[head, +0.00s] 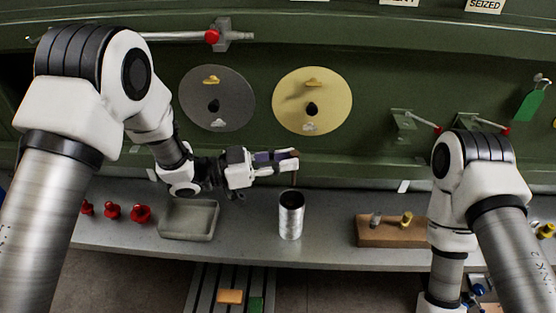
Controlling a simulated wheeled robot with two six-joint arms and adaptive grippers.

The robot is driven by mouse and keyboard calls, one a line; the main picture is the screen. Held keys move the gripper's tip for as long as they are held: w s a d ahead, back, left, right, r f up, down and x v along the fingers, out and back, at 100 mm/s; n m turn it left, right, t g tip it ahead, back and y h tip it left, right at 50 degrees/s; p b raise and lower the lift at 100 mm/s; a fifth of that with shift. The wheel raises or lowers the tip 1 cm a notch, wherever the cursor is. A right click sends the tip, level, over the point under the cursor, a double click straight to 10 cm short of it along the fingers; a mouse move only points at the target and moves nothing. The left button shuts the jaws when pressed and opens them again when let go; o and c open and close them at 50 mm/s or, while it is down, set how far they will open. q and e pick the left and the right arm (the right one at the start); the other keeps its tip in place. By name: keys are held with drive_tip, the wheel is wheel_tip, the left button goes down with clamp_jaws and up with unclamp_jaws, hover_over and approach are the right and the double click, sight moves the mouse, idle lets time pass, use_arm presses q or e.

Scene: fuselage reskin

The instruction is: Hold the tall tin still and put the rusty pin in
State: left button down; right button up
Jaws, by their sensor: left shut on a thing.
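The tall tin (291,219) is a shiny silver cylinder standing upright on the grey shelf, its dark open mouth facing up. My left gripper (292,160) reaches in from the left just above the tin and is shut on the thin brown, rusty pin (295,179). The pin hangs down from the fingertips over the tin's mouth. No gripper touches the tin.
A grey tray (188,236) stands left of the tin, with red knobs (112,211) beyond it. A brown wooden block (378,233) with two small fittings sits to the right. The shelf (328,239) is clear around the tin. A green panel with two discs rises behind.

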use_arm(q)
drive_tip(key=shift+f, duration=1.95)
use_arm(e)
drive_tip(key=shift+w, duration=0.1)
